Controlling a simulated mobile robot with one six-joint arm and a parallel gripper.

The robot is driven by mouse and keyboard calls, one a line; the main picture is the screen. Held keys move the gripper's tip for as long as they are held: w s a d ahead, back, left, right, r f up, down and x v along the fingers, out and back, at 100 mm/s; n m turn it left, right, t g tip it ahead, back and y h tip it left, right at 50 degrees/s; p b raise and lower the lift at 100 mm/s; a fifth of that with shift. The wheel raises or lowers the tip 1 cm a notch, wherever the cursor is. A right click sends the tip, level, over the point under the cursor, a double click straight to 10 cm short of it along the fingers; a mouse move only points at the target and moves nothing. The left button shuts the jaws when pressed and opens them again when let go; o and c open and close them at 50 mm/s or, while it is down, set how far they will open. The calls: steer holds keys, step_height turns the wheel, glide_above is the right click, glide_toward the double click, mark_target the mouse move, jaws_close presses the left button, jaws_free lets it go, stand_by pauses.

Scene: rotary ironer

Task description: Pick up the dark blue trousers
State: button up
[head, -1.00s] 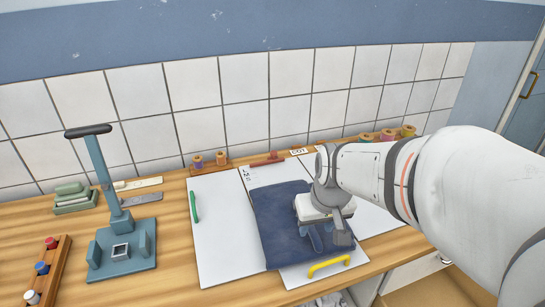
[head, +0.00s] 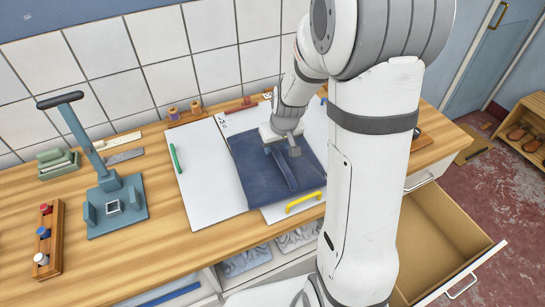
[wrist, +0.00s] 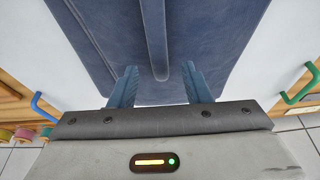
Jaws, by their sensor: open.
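The dark blue trousers (head: 255,174) lie folded flat on a white board (head: 207,170) on the wooden counter. A raised ridge runs along their top. In the head view my gripper (head: 284,150) is over their upper right part. In the wrist view the trousers (wrist: 205,45) fill the middle. The two blue fingers of my gripper (wrist: 160,75) are apart, one on each side of the end of the ridge (wrist: 155,35). Nothing is held. Whether the fingertips touch the cloth, I cannot tell.
A green handle (head: 175,158) and a yellow handle (head: 304,202) flank the trousers. A drawer (head: 440,235) stands open at the right below the counter. Tiled wall behind.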

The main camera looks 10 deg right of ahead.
mark_target(275, 157)
steer(key=shift+x, duration=1.4)
jaws_close()
stand_by(0.7)
